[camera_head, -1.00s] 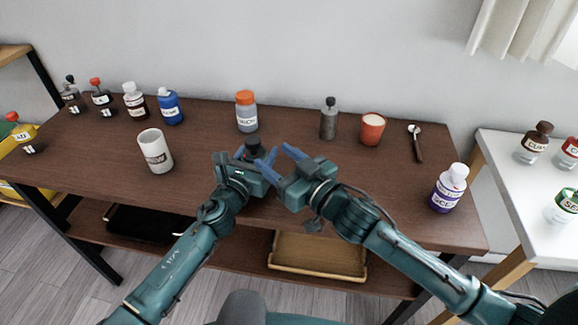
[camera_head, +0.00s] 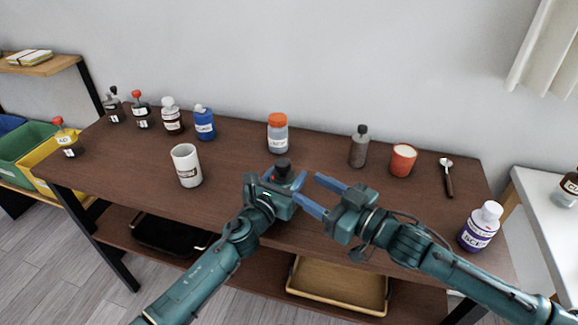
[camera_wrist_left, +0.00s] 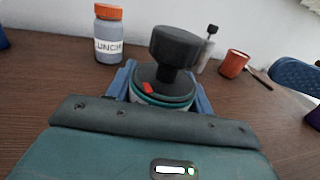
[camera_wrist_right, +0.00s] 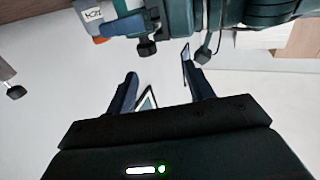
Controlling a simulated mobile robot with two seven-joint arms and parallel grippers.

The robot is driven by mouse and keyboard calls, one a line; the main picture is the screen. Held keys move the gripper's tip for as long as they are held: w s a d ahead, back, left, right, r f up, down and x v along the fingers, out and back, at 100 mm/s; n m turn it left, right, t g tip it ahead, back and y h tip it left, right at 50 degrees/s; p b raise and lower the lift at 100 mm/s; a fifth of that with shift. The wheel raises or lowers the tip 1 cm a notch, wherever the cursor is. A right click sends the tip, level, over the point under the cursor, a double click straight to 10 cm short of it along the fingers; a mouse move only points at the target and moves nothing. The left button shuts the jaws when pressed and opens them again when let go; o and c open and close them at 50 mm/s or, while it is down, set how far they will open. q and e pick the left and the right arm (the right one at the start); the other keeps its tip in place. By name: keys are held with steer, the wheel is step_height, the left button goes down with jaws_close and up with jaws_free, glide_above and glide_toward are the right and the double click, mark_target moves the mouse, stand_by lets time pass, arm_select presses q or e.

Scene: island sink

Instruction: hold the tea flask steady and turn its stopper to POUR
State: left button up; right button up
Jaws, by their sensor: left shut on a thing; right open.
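The tea flask is mostly hidden by my left gripper (camera_head: 284,180), which is shut on it near the table's front edge. Its black stopper (camera_head: 283,167) sticks up above the fingers. In the left wrist view the stopper (camera_wrist_left: 175,47) is a wide knob on a narrower neck, standing over a collar (camera_wrist_left: 165,92) with a red mark and a teal ring. The flask looks upright. My right gripper (camera_head: 308,188) is open and empty, to the right of the flask, its fingers pointing toward it and apart from the stopper. Its fingers (camera_wrist_right: 158,65) show empty in the right wrist view.
An orange-capped jar (camera_head: 278,138) stands behind the flask. A white mug (camera_head: 186,166) stands to the left. A grey bottle (camera_head: 359,148), an orange cup (camera_head: 403,160), a spoon (camera_head: 447,178) and a purple bottle (camera_head: 481,227) stand or lie to the right. Several bottles line the back left.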

mark_target(289, 166)
steer(key=shift+n+g+y, duration=0.4)
steer(key=shift+g+y, duration=0.1)
steer(key=shift+g, duration=0.1)
steer(key=w+a, duration=0.2)
steer(key=w, duration=0.1)
steer(key=w+a, duration=0.2)
steer(key=w, duration=0.1)
steer(key=w+a, duration=0.2)
steer(key=w, duration=0.1)
steer(key=shift+a+r, duration=0.15)
steer(key=shift+a, duration=0.1)
steer(key=shift+c, duration=0.2)
steer(key=c, duration=0.9)
steer(key=shift+s+a, duration=0.1)
